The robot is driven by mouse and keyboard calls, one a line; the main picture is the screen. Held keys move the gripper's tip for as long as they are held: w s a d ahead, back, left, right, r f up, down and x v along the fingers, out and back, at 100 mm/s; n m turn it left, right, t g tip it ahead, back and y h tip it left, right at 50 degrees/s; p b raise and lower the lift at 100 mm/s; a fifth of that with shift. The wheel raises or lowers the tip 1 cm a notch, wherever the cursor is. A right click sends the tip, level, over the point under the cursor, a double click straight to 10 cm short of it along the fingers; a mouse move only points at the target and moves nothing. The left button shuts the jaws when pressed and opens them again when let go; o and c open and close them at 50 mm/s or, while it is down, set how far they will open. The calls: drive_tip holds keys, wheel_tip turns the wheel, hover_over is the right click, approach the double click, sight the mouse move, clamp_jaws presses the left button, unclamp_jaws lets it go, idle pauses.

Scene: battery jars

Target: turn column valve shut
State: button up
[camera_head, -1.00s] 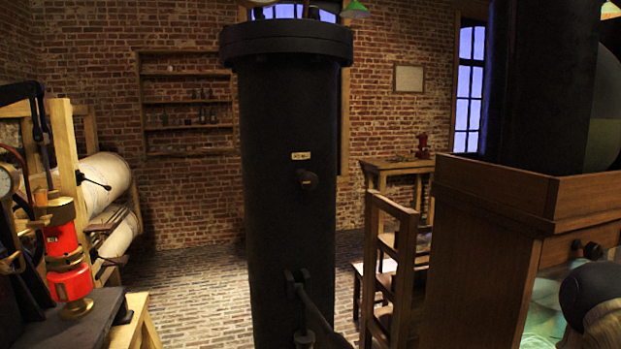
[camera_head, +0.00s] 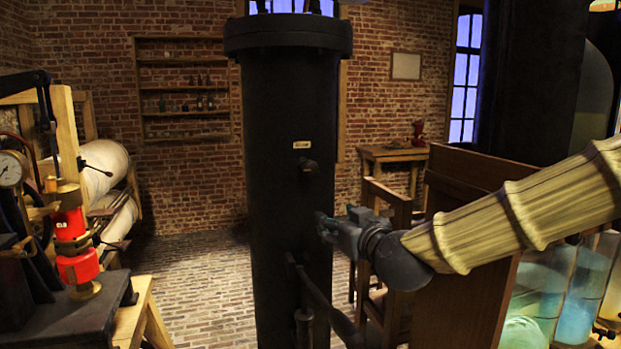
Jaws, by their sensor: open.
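The tall black column (camera_head: 285,130) stands upright in the middle of the camera_head view. A small brass label (camera_head: 301,145) is on its front. Just below the label a dark valve knob (camera_head: 309,166) sticks out. Lower down a dark pipe with a fitting (camera_head: 315,290) runs off to the lower right. My gripper (camera_head: 322,226) is open, below and slightly right of the knob, and appears in front of the column's right side. It looks empty, and its distance from the column is hard to tell. My arm, in a pale ribbed sleeve, comes in from the right.
A wooden cabinet (camera_head: 468,290) and glowing glass jars (camera_head: 585,290) stand at the right beneath my arm. A wooden chair (camera_head: 385,205) is behind my gripper. A bench with a red apparatus (camera_head: 72,240) is at the left. Brick floor (camera_head: 205,275) is clear left of the column.

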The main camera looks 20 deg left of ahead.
drive_tip(key=n+t+y, duration=0.1)
approach(312, 170)
drive_tip(key=p+x, duration=0.3)
drive_tip(key=x, duration=0.8)
drive_tip(key=shift+w+p, duration=0.1)
drive_tip(key=shift+p, duration=0.2)
drive_tip(key=c, duration=1)
